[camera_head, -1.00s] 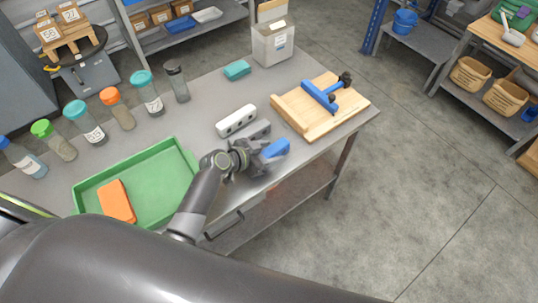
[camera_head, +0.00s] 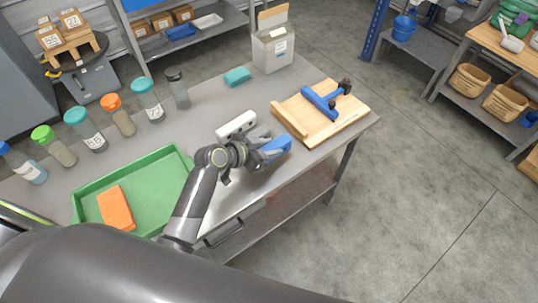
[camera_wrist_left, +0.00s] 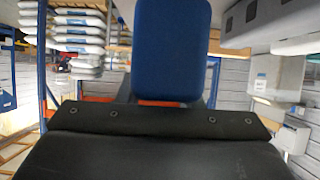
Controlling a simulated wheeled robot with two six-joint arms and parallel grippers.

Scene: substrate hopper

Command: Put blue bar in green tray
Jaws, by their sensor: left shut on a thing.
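The blue bar (camera_head: 277,147) is in my left gripper (camera_head: 262,152), near the front edge of the metal table in the head view. The left gripper is shut on it. In the left wrist view the blue bar (camera_wrist_left: 172,50) stands out from the dark gripper, its rounded end large and close. The green tray (camera_head: 180,166) lies on the table to the left of the gripper. An orange block (camera_head: 115,208) lies in it, and my left arm covers part of its right side. My right gripper is not in view.
A white block (camera_head: 236,125) lies just behind the gripper. A wooden board (camera_head: 300,121) with a blue and black fixture (camera_head: 322,102) is to the right. Several capped bottles (camera_head: 122,117) line the table's back left. A teal block (camera_head: 237,76) and an open carton (camera_head: 273,48) stand behind.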

